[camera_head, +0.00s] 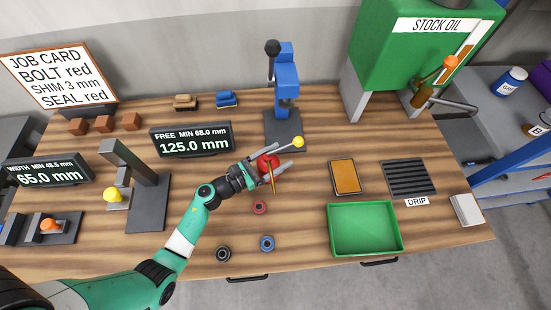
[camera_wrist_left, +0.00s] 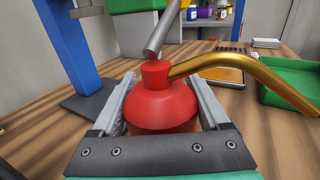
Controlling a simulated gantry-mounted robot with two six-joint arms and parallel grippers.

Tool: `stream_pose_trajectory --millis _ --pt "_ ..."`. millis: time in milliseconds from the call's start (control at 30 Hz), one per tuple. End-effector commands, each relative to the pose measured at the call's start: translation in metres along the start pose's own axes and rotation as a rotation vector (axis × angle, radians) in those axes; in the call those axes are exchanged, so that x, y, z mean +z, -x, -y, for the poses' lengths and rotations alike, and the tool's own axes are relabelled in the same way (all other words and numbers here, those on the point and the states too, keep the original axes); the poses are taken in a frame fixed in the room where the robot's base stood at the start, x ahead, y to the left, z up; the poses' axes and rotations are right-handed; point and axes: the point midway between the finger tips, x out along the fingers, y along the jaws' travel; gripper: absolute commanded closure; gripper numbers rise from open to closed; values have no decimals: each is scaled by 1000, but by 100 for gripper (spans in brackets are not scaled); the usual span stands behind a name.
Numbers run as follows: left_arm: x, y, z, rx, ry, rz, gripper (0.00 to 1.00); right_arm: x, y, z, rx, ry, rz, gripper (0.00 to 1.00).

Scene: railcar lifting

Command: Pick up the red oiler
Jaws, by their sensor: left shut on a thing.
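The red oiler (camera_head: 267,161) stands on the wooden bench near its middle, with a brass spout and a grey lever ending in a yellow knob (camera_head: 298,142). In the left wrist view the red oiler (camera_wrist_left: 158,104) fills the space between the jaws, its brass spout (camera_wrist_left: 255,72) curving to the right. My left gripper (camera_head: 273,171) is shut on the red oiler's body, one finger on each side. The oiler looks upright. Its underside is hidden, so I cannot tell whether it touches the bench. My right gripper is not in view.
A blue press (camera_head: 285,80) stands behind the oiler. An orange-topped pad (camera_head: 345,177), a black drip grate (camera_head: 408,178) and a green tray (camera_head: 366,252) lie to the right. Small rings, including a red one (camera_head: 260,207), lie in front. A green stock oil tank (camera_head: 415,45) stands at the back right.

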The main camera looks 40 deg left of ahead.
Motion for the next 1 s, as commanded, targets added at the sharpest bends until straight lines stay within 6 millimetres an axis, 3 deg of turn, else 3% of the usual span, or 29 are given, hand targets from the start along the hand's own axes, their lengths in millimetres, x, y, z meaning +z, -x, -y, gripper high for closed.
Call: stream_pose_trajectory --millis 100,333,500,633,800,1000 --pt "29 0 3 -2 -2 2 100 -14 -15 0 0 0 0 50" --pt "92 1 55 -7 -1 2 100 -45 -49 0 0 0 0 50" --pt "107 2 104 -9 1 1 100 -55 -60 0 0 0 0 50" --pt "116 1 127 -6 1 2 100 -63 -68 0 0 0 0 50" --pt "118 2 139 -1 0 2 100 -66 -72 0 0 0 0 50" --pt "117 2 140 1 0 2 100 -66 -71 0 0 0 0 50"
